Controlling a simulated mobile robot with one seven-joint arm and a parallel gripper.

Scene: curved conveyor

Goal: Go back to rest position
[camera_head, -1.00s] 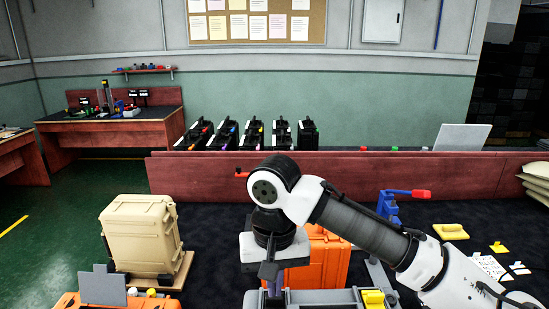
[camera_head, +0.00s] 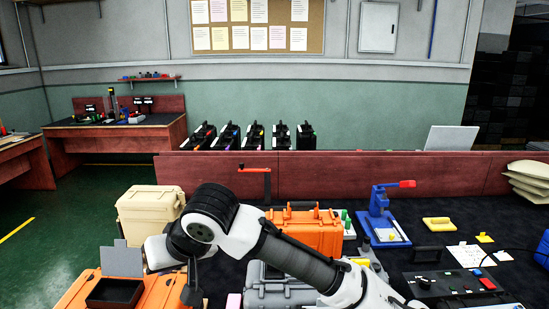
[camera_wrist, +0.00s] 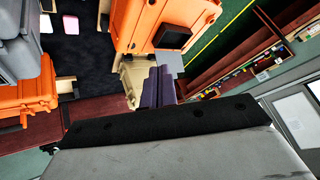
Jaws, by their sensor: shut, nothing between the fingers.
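My gripper (camera_head: 190,292) hangs down from my bent arm at the lower left of the head view, beside an orange case (camera_head: 68,296) with a black tray on it. In the wrist view my gripper's two fingers (camera_wrist: 158,88) lie side by side, shut, with nothing between them. An orange case with a dark square recess (camera_wrist: 172,37) fills the upper middle of that view, beyond the fingertips. I cannot tell the exact gap between it and the fingers.
A beige case (camera_head: 150,212) stands behind my wrist. Behind my forearm are another orange case (camera_head: 308,234) and a grey case (camera_head: 270,292). A blue press with a red handle (camera_head: 382,210) stands to the right. A low red partition (camera_head: 340,176) runs behind.

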